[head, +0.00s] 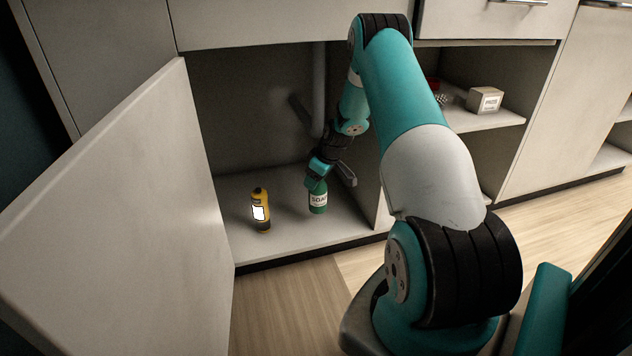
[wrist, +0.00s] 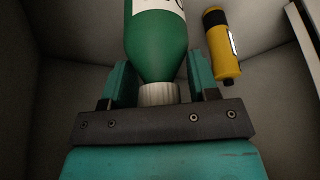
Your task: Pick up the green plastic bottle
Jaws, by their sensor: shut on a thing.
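The green plastic bottle (head: 318,201) is inside the open lower cabinet and has a white label reading "SOAP". In the wrist view the bottle (wrist: 157,40) stands between the two teal fingers, with its ribbed white cap (wrist: 158,93) near the palm. My gripper (head: 317,181) reaches down from above and is shut on the upper part of the bottle. It also shows in the wrist view (wrist: 162,88). The bottle looks upright in the head view. I cannot tell whether its base touches the cabinet floor.
A yellow bottle (head: 261,210) with a black cap and white label stands left of the green one; it also shows in the wrist view (wrist: 221,45). A grey pipe (head: 318,90) is behind. The open door (head: 130,210) bounds the left. A white box (head: 485,100) is on the right shelf.

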